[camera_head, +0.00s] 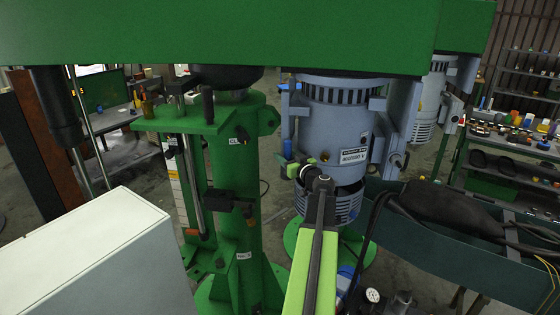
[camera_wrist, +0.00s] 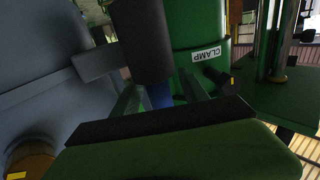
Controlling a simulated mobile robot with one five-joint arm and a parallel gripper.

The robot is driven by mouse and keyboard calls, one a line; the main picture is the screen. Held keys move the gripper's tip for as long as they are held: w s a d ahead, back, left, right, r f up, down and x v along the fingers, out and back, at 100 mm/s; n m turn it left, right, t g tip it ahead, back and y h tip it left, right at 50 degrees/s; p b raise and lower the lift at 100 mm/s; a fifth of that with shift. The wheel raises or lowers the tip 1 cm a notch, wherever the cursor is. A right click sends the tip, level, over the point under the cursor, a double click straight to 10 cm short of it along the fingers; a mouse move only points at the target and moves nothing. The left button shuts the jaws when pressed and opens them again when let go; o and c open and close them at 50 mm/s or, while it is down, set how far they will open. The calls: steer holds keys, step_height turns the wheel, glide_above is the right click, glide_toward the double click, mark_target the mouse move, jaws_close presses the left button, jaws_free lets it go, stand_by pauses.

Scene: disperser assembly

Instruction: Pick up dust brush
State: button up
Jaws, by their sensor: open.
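I cannot pick out a dust brush with certainty in either view. A small brownish upright object (camera_head: 147,105) stands on the upper ledge of the green machine in the head view, too small to identify. My gripper (camera_head: 304,170) is at the end of my green arm, in front of the grey-blue motor (camera_head: 338,118). In the wrist view my gripper (camera_wrist: 160,94) shows two dark fingers spread apart. I see nothing held.
The green machine column (camera_head: 233,220), labelled CLAMP in the wrist view, stands close by. A broad green beam (camera_head: 240,32) crosses overhead. A pale box (camera_head: 85,258) fills the lower left. A dark trough with cables (camera_head: 450,250) lies right. Shelves with small items (camera_head: 525,125) stand behind.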

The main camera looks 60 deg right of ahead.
steer(key=shift+s+a+r, duration=0.1)
steer(key=shift+s+r, duration=0.1)
steer(key=shift+s, duration=0.3)
steer(key=shift+c, duration=1.3)
steer(key=shift+w+f, duration=0.1)
steer(key=shift+w, duration=0.25)
steer(key=c, duration=0.5)
steer(key=shift+s, duration=0.25)
jaws_close()
steer(key=shift+w, duration=0.1)
steer(key=shift+r, duration=0.2)
